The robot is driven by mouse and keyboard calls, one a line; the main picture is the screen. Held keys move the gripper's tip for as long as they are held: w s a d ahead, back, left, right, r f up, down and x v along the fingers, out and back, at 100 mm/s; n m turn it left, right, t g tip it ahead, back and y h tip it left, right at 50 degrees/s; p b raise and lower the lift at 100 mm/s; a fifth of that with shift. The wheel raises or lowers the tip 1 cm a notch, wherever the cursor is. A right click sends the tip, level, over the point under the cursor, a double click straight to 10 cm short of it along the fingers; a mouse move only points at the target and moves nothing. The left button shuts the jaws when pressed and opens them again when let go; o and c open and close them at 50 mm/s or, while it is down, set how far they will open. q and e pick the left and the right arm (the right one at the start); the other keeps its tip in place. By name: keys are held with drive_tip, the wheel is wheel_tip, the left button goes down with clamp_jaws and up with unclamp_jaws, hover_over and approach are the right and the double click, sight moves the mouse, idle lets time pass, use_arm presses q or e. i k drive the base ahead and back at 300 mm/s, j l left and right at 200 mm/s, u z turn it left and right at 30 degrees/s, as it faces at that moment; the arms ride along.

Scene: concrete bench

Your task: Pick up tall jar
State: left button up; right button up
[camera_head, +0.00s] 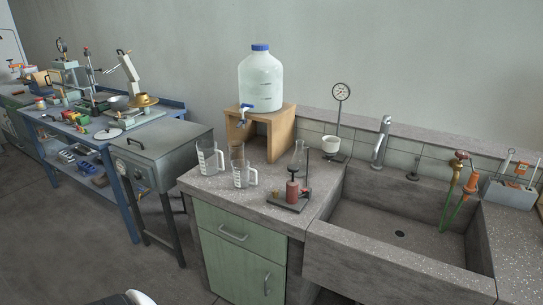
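No object is plainly marked as the tall jar. The tallest jar-like vessel is a large clear water jar (260,80) with a blue cap and a blue spigot. It stands upright on a wooden stand (272,131) at the back of the concrete bench (262,206). A clear conical flask (299,158) stands behind a small red burner device (292,190). Neither gripper shows in the head view.
A stone sink (400,235) with a grey tap (381,140) takes up the right. A gauge stand (340,95) and white cup (331,144) stand at the back. A grey metal cabinet (160,155) and cluttered blue workbench (95,125) stand left. The bench's front left corner is bare.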

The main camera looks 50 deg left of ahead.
sight(237, 156)
drive_tip(key=j+z, duration=0.25)
drive_tip(key=j, duration=0.35)
drive_tip(key=k+j+z, duration=0.1)
drive_tip(key=j+z, duration=0.2)
drive_tip(key=j, duration=0.25)
drive_tip(key=k+j+z, duration=0.1)
drive_tip(key=j+z, duration=0.15)
drive_tip(key=j, duration=0.3)
